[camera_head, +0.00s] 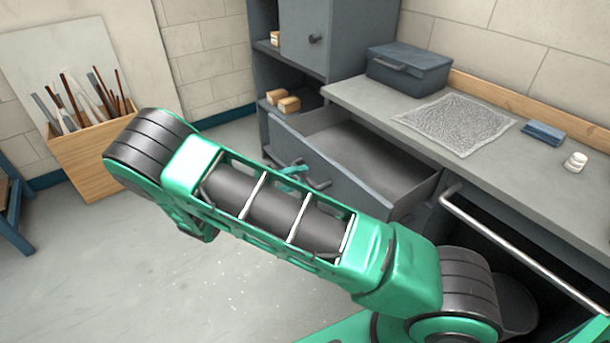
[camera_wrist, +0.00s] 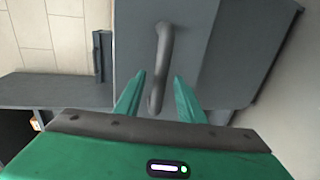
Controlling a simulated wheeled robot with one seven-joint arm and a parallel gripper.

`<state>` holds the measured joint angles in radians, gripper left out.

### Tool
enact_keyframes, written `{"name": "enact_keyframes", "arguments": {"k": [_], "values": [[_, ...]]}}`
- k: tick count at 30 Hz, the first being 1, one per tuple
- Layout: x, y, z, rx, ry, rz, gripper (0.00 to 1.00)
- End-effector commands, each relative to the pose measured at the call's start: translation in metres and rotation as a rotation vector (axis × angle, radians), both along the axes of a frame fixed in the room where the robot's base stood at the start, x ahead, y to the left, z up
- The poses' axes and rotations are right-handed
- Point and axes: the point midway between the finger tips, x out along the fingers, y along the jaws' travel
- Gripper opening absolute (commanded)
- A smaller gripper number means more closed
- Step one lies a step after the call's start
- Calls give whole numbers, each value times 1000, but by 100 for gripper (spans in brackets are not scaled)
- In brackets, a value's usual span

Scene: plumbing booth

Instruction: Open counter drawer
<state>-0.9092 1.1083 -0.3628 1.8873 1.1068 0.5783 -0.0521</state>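The grey counter drawer (camera_head: 362,160) stands pulled well out from under the counter, and its inside looks empty. Its dark bar handle (camera_head: 319,185) is on the front face, partly hidden behind my gripper (camera_head: 292,171). In the wrist view the drawer front (camera_wrist: 212,45) fills the upper middle, and the curved handle (camera_wrist: 164,55) shows between the two green fingers of my gripper (camera_wrist: 160,97). The fingers are apart, with a visible gap on each side of the handle. My arm hides the lower part of the drawer front in the head view.
The counter top (camera_head: 370,100) carries a dark toolbox (camera_head: 408,72), a grey mesh mat (camera_head: 456,123), a blue block (camera_head: 543,133) and a small white jar (camera_head: 575,162). A metal rail (camera_head: 520,245) runs along the right. A wooden bin (camera_head: 95,155) stands left. The floor between is clear.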

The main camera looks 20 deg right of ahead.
Motion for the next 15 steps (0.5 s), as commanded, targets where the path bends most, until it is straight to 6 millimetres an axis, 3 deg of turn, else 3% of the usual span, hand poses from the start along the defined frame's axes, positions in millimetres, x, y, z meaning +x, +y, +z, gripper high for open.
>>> {"name": "enact_keyframes", "arguments": {"k": [9, 15], "values": [[-9, 57, 12, 1, -3, 5, 36], [-12, 73, 16, 0, -3, 4, 36]]}}
